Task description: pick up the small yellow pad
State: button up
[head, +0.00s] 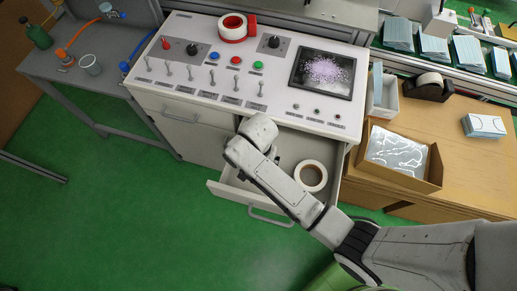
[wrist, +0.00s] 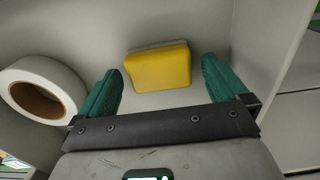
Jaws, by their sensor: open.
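The small yellow pad (wrist: 160,69) lies on the bottom of an open drawer (head: 228,196) and shows clearly in the wrist view. My gripper (wrist: 164,82) is open above it, with one green finger to the left of the pad and one to the right. Both fingers are apart from the pad, which sits between and slightly beyond their tips. In the head view my arm hides the pad and the gripper.
A white tape roll (wrist: 42,91) lies in the drawer left of my gripper; the head view shows it too (head: 310,176). Drawer walls surround the gripper closely. The control console (head: 190,83) stands above the drawer. A cardboard box (head: 432,168) sits on the wooden table at right.

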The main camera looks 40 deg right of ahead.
jog(key=shift+f, duration=0.7)
jog(key=shift+c, duration=0.3)
jog(key=c, duration=0.9)
